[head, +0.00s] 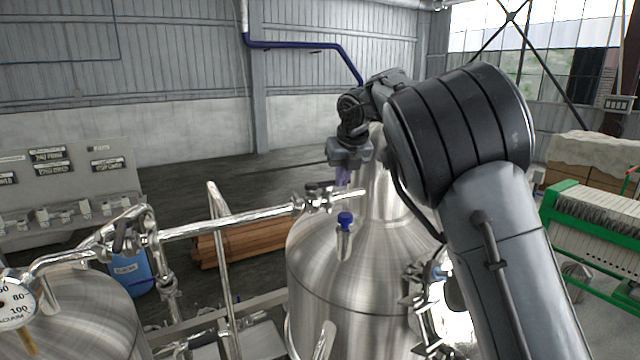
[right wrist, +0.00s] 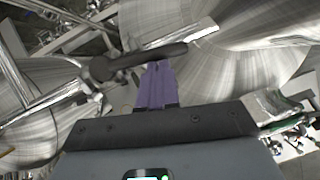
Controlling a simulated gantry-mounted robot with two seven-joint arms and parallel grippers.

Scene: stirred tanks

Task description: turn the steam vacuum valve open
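A valve (head: 316,194) with a dark handle sits on the shiny pipe beside the right steel tank. I cannot read a label that says which valve it is. In the right wrist view, a dark lever handle (right wrist: 130,64) runs across, just at my fingertips. My right gripper (head: 343,178) hangs above the valve and points down. Its purple fingers (right wrist: 159,82) look close together, with no clear gap. I cannot tell whether they touch the handle. Another dark lever (head: 121,236) shows on the pipework at the left. My left gripper is not in view.
The right steel tank (head: 330,262) and the left steel tank (head: 85,310) stand with pipes between them. A vacuum gauge (head: 14,302) is at the lower left. A blue-capped fitting (head: 345,220) rises near the gripper. A green-framed machine (head: 590,240) stands at the right.

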